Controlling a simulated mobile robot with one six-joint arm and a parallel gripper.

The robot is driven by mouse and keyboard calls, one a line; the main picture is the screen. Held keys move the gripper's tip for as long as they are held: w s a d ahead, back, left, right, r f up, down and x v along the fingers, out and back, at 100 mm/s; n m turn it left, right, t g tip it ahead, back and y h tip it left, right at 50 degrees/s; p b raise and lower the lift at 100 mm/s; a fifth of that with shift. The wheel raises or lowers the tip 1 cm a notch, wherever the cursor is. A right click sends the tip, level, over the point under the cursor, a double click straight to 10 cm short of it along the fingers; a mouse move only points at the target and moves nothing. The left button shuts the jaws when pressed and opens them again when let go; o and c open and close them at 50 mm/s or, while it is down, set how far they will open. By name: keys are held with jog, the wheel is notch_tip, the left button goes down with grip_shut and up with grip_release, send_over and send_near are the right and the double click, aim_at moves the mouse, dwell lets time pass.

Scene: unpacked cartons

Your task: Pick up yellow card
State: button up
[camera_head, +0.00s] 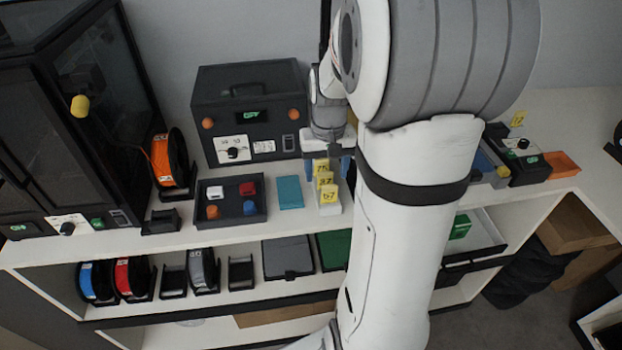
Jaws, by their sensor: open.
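Yellow cards (327,182) stand one behind another in a pale holder (330,208) on the top shelf, near the middle of the picture. They carry dark numbers; the front one seems to read 67. My gripper (335,165) is above and around the rear of the card row, with its blue fingers apart on either side. It is open and holds nothing that I can see. Whether a finger touches a card cannot be told. Another yellow card (518,118) stands at the far right, by a dark device. My arm hides the shelf just right of the holder.
A teal flat piece (290,192) and a dark tray (231,216) with colored blocks lie left of the holder. A black box device (250,112) stands behind. An orange spool (169,160) and a dark cabinet (50,120) are further left.

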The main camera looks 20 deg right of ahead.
aim_at(329, 185)
jog(key=f, duration=0.5)
jog(key=f+p, duration=0.1)
jog(key=f, duration=0.1)
jog(key=shift+d+f, duration=0.15)
jog(key=shift+d, duration=0.2)
jog(key=c, duration=1.1)
jog(key=shift+c, duration=0.2)
notch_tip(329, 185, up, 10)
jog(key=shift+r+b, duration=0.1)
jog(key=shift+b, duration=0.25)
